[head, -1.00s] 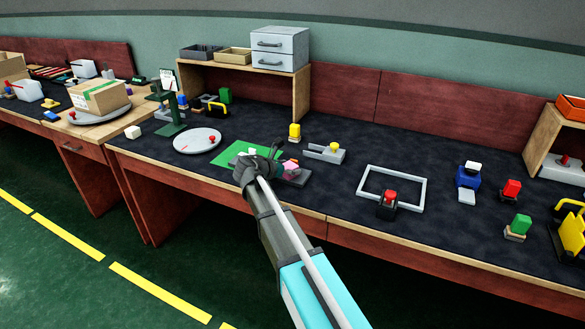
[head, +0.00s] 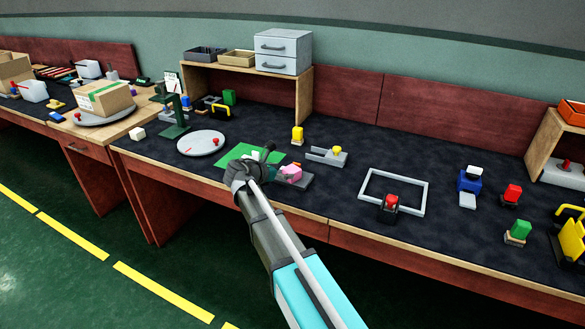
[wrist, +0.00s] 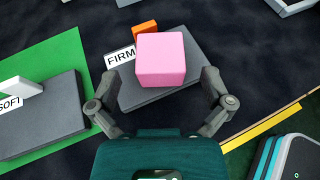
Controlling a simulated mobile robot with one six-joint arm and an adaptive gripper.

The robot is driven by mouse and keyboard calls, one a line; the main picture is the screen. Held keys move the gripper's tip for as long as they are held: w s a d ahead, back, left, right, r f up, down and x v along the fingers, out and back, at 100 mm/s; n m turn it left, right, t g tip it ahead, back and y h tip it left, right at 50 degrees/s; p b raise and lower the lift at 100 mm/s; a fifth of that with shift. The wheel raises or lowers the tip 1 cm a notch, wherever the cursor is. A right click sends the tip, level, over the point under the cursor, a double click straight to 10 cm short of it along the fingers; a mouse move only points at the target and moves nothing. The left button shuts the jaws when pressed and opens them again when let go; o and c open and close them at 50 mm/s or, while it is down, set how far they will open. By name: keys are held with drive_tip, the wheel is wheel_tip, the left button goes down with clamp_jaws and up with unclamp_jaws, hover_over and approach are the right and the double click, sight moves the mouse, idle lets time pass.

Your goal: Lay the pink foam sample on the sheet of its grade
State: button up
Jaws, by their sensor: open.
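The pink foam sample (wrist: 160,60) is a cube in the middle of the wrist view. It appears to rest on a dark grey slab (wrist: 135,98) with a white "FIRM" label (wrist: 120,57). In the head view the pink sample (head: 291,172) shows just right of my gripper (head: 270,163). My gripper (wrist: 160,76) is open, with one finger on each side of the sample and gaps visible. A green sheet (wrist: 67,55) lies to the left, with another grey slab (wrist: 45,122) and a partly cut-off label reading "SOF" (wrist: 9,103).
An orange block (wrist: 145,27) stands behind the pink sample. A white piece (wrist: 20,87) is on the left slab. The table's front edge (wrist: 262,124) is close on the right.

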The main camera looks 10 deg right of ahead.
drive_tip(key=p+v, duration=0.2)
drive_tip(key=v, duration=0.5)
drive_tip(key=shift+a+r, duration=0.1)
drive_tip(key=shift+a, duration=0.05)
drive_tip(key=shift+s, duration=0.1)
idle(0.4)
